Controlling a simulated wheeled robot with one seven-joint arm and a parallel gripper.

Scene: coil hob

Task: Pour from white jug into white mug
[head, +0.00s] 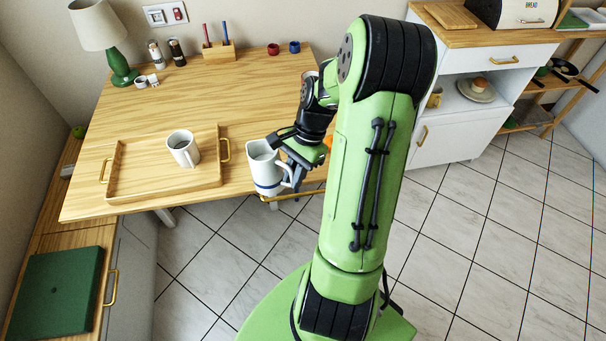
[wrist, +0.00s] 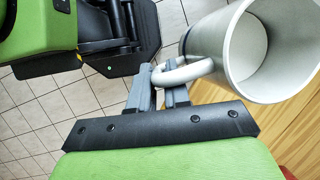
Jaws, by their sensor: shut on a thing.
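The white jug (head: 264,168) has a blue band near its base and hangs upright, or nearly so, at the front edge of the wooden table. My gripper (head: 291,163) is shut on the jug's handle, to the right of its body. In the wrist view, the fingers of my gripper (wrist: 167,88) close around the handle, and the jug (wrist: 235,50) shows its open mouth and pale inner wall. Its contents cannot be made out. The white mug (head: 184,149) stands upright on a wooden tray, left of the jug and apart from it.
The wooden tray (head: 134,189) has raised sides and brass handles. A green lamp (head: 121,68), two shakers (head: 165,52), a pen holder (head: 219,53) and small red and blue pots (head: 284,48) stand at the back. The middle of the table (head: 205,98) is clear.

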